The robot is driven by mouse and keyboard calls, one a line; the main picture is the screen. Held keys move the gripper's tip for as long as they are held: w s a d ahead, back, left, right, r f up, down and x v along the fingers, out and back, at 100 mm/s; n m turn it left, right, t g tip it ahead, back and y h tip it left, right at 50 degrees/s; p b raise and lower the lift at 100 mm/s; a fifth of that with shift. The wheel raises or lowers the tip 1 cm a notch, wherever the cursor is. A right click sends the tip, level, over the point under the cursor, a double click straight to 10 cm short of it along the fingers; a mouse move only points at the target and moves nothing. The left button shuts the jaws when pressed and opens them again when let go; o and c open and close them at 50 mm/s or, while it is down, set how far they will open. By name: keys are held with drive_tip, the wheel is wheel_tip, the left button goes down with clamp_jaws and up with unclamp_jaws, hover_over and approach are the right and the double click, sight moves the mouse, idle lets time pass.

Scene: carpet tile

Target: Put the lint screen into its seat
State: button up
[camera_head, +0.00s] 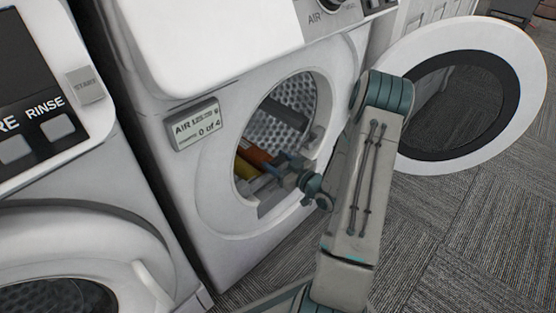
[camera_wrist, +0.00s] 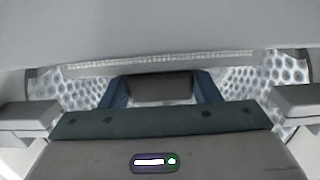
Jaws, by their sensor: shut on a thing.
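My gripper (camera_head: 284,168) reaches through the round door opening of the white dryer (camera_head: 215,180), low in the drum. In the wrist view my gripper (camera_wrist: 162,84) has its two blue fingers on either side of a dark grey block (camera_wrist: 162,88), shut on it. I take this block to be the grip of the lint screen. The rest of the screen is hidden behind it. A pale perforated strip (camera_wrist: 165,64) runs across just beyond; I cannot tell if it is the screen or its seat.
The dryer's round door (camera_head: 500,60) stands open at the right. Orange and yellow things (camera_head: 252,160) lie at the drum's lower left. A second machine (camera_head: 65,215) stands at the left. Grey carpet (camera_head: 440,240) is clear at lower right.

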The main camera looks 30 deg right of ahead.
drive_tip(key=shift+f, duration=1.3)
drive_tip(key=o, duration=1.5)
drive_tip(key=p+v, duration=0.4)
drive_tip(key=v, duration=0.9)
drive_tip(key=shift+s+d, duration=0.1)
drive_tip(key=shift+s, duration=0.25)
